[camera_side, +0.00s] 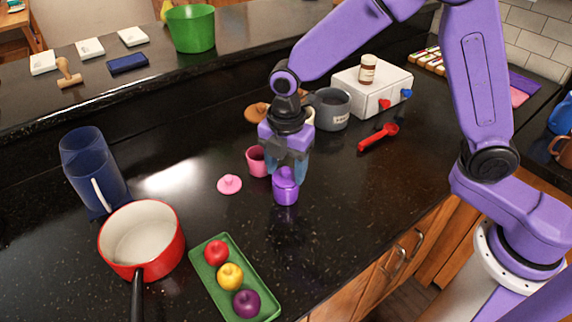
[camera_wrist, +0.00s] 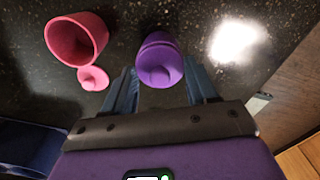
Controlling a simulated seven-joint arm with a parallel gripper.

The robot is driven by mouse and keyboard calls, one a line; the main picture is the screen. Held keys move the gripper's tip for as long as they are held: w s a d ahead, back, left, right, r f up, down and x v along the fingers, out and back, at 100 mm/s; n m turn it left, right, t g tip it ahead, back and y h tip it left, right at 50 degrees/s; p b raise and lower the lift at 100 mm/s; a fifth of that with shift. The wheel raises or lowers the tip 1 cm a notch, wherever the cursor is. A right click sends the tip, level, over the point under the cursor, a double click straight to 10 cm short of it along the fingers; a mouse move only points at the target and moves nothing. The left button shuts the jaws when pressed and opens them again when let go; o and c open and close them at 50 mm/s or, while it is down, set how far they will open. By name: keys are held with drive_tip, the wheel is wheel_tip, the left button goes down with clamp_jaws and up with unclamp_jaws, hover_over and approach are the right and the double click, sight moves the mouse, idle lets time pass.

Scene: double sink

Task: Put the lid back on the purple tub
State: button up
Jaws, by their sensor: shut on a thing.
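The purple tub (camera_side: 286,194) stands upright on the dark counter; it also shows in the wrist view (camera_wrist: 159,40). The purple lid (camera_side: 286,175) with its round knob is at the tub's mouth, lined up with it; in the wrist view the lid (camera_wrist: 159,72) faces me. I cannot tell whether it is fully seated. My gripper (camera_side: 287,172) points down over the tub, its blue-grey fingers shut on the lid from either side. The fingers (camera_wrist: 160,82) also show in the wrist view.
A pink open tub (camera_side: 256,162) stands close behind left, its pink lid (camera_side: 229,184) flat on the counter. A green tray (camera_side: 214,269) with fruit and a red pot (camera_side: 160,250) are in front left.

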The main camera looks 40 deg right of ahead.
idle(0.8)
drive_tip(key=o, duration=1.3)
drive_tip(key=shift+r, duration=3.45)
drive_tip(key=shift+c, duration=0.2)
clamp_jaws()
drive_tip(key=shift+f, duration=2.4)
